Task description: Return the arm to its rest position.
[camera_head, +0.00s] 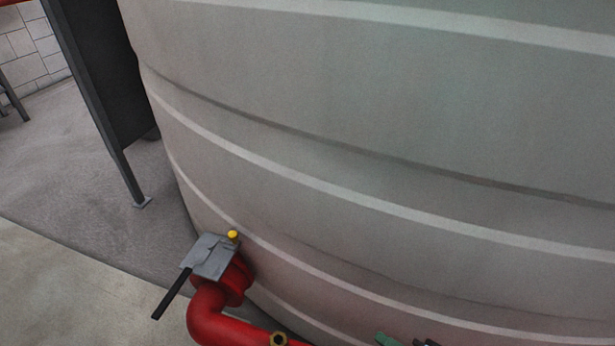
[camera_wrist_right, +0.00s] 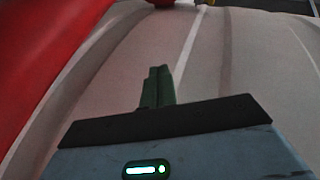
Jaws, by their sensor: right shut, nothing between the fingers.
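My right gripper (camera_head: 388,339) shows only as a small green and dark piece at the bottom edge of the head view, right of centre. In the right wrist view its green fingers (camera_wrist_right: 158,88) are together with nothing between them. They point along the side of the large grey tank (camera_head: 370,120) and look apart from it. The rest of my right arm is outside the head view. My left gripper is in neither view.
A red pipe (camera_head: 215,318) with a grey valve box (camera_head: 211,256) and black lever stands against the tank at lower left. A large red surface (camera_wrist_right: 45,50) is close on the left in the wrist view. Open floor (camera_head: 60,170) lies left of the tank, beside a dark panel stand (camera_head: 100,70).

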